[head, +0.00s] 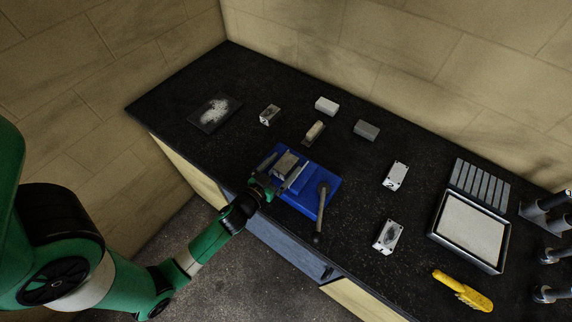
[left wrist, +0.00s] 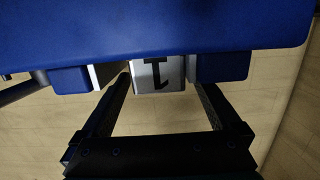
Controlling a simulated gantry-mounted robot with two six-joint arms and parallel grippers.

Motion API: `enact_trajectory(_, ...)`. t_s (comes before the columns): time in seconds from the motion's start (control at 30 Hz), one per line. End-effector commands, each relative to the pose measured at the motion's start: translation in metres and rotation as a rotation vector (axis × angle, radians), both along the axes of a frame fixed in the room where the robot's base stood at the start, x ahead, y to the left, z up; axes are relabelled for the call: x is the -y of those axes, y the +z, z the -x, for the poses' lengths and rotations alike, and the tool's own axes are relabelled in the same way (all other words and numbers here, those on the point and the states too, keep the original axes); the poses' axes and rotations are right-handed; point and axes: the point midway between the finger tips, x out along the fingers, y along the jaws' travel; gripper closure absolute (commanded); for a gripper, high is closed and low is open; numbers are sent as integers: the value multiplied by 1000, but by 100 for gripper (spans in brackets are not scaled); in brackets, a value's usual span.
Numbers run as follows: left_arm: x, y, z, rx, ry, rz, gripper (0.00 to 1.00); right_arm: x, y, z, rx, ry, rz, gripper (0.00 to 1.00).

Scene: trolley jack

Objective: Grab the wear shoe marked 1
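The wear shoe marked 1 (left wrist: 158,74) is a light grey block with a black 1 on its end face. It sits between the jaws of the blue vise (head: 318,187), and its top shows in the head view (head: 286,163). My left gripper (head: 264,184) is at the vise's left side by the shoe. In the left wrist view the left gripper (left wrist: 160,85) is open, with one finger on each side of the marked end. Whether the fingers touch the shoe I cannot tell. My right gripper is not in view.
A block marked 2 (head: 396,176) and another marked block (head: 388,237) lie right of the vise. Several small blocks and a brush (head: 314,132) lie behind it. A framed tray (head: 470,232) and a yellow-handled tool (head: 463,290) are at right. A dark plate (head: 214,113) is at far left.

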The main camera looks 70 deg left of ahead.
Motion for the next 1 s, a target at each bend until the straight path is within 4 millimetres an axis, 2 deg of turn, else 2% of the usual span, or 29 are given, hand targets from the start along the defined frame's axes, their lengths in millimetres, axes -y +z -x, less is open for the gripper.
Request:
enact_trajectory(0.03, 0, 0, 0, 0, 0, 0, 12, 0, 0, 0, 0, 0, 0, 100)
enact_trajectory(0.07, 0, 0, 0, 0, 0, 0, 17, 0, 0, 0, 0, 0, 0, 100)
enact_trajectory(0.5, 0, 0, 0, 0, 0, 0, 96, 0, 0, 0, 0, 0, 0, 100)
enact_trajectory(0.53, 0, 0, 0, 0, 0, 0, 100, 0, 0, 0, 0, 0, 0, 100)
enact_trajectory(1.0, 0, 6, -1, 9, -3, -5, 100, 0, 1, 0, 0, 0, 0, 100)
